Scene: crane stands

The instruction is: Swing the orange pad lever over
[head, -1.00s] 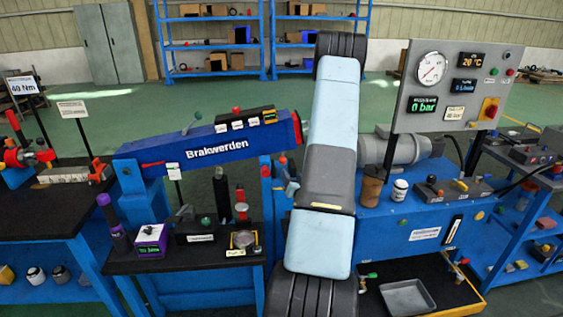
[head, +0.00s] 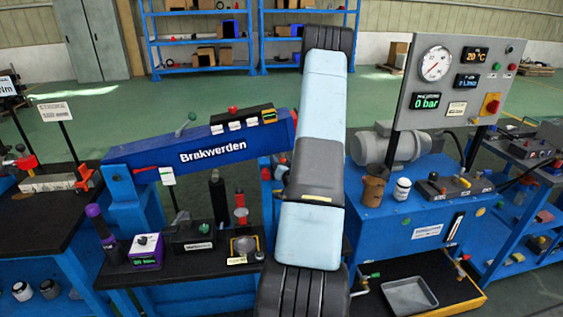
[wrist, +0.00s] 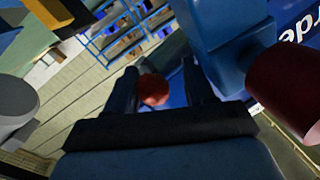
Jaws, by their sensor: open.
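In the wrist view, my gripper (wrist: 163,85) is open, and a round red-orange knob (wrist: 153,90) shows between its two dark fingers. I cannot tell whether the fingers touch it, or whether it belongs to the orange pad lever. In the head view, my arm hides the gripper and what lies behind it. A small red knob (head: 266,173) shows just left of my arm, below the right end of the blue boom (head: 195,150) marked "Brakwerden". No lever with an orange pad can be told for certain.
A dark red cylinder (wrist: 290,92) and a blue bracket (wrist: 228,45) are close on the right in the wrist view. A black bench (head: 190,262) with small devices stands left of my arm. A blue cabinet (head: 385,235) with a grey gauge panel (head: 455,85) stands to its right.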

